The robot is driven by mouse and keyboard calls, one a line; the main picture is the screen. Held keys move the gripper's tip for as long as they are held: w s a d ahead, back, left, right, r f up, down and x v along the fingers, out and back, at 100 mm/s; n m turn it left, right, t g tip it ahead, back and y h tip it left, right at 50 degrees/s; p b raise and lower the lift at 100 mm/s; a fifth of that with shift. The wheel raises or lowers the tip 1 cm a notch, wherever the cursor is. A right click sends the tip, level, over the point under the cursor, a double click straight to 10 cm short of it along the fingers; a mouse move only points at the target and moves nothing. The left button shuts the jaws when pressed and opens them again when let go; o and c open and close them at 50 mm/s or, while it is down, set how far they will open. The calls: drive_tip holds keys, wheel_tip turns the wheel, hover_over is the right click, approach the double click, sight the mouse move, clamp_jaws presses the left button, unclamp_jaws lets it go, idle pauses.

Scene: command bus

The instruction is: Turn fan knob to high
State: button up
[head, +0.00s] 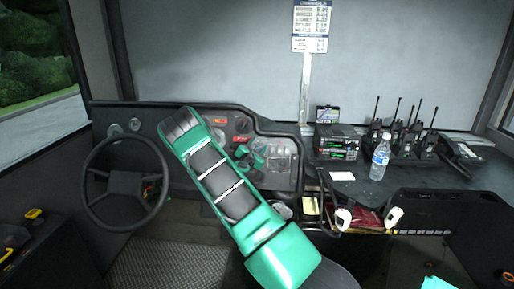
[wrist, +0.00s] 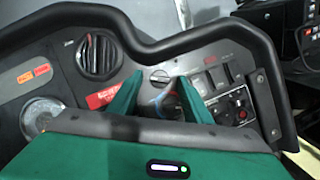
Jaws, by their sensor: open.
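The dashboard panel (wrist: 210,58) carries a small dark round knob (wrist: 160,77), seen in the wrist view just beyond and between my fingertips. A second round control (wrist: 163,103) sits below it, partly hidden between the fingers. I cannot read which one is the fan knob or its setting. My gripper (wrist: 158,88) is open, its two green fingers pointing at the panel, with nothing held. I cannot tell whether a finger touches a knob. In the head view my gripper (head: 250,157) is in front of the dashboard, right of my green arm.
A large round vent (wrist: 98,54) and red labels (wrist: 101,98) are left of the fingers; switches (wrist: 208,82) are right. A black raised rim (wrist: 150,40) borders the panel. In the head view, the steering wheel (head: 125,183) is left; a bottle (head: 380,158) and radios (head: 402,145) stand right.

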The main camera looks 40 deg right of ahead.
drive_tip(key=c, duration=1.1)
